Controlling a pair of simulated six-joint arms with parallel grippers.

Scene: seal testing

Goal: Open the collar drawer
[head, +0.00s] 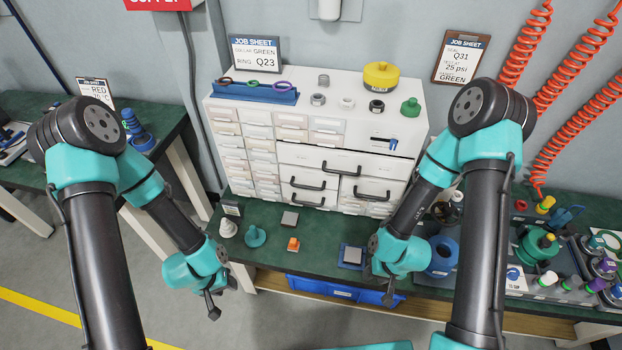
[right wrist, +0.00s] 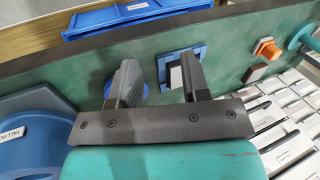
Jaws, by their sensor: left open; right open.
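The white drawer cabinet (head: 345,130) stands at the back of the green bench. It has many small label-fronted drawers on the left and several larger drawers with black bar handles: a wide drawer (head: 342,165), ones at lower left (head: 305,190) and one at lower right (head: 372,192). All look shut. I cannot read which is the collar drawer. My left gripper (head: 224,298) is open and empty, hanging past the bench's front edge. My right gripper (head: 382,286) is open and empty over the front of the bench, apart from the cabinet. Its fingers show in the right wrist view (right wrist: 160,82).
A blue bin (head: 335,289) sits below the front edge. Blue round items (head: 442,262) crowd the right.

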